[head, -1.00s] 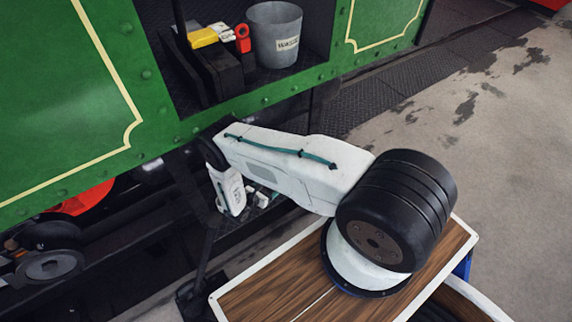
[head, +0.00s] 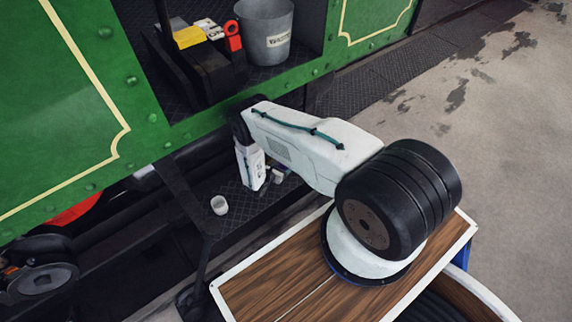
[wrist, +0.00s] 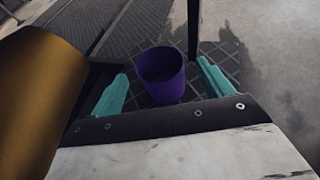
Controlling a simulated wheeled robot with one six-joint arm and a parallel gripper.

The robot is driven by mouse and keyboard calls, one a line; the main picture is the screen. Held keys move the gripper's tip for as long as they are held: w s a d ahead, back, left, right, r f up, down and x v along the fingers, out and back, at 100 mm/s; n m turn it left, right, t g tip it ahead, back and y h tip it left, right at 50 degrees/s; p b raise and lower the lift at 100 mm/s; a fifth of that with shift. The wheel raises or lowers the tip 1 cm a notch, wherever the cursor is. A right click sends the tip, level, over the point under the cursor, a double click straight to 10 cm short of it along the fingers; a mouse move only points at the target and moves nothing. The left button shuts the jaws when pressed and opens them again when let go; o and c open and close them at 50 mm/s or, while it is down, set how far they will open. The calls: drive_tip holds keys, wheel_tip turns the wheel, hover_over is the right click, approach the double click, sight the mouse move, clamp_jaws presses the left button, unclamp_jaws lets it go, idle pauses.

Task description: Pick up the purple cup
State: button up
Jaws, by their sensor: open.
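A purple cup (wrist: 162,74) stands on a dark chequered metal surface in the wrist view. My gripper (wrist: 162,88) is open, with one teal finger to the cup's left and one to its right. A gap shows on each side, and I cannot tell how deep the cup sits between the fingers. In the head view my wrist is low over the tram's step (head: 237,207). The purple cup cannot be made out there, and my arm covers part of that step.
A gold-brown cylinder (wrist: 38,95) looms close at left in the wrist view. A small white cup (head: 219,205) stands on the step, left of my wrist. A grey bucket (head: 264,32), a yellow item (head: 189,37) and a red item (head: 233,36) are on the tram floor above.

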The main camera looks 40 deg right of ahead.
drive_tip(key=shift+x, duration=1.25)
drive_tip(key=c, duration=1.1)
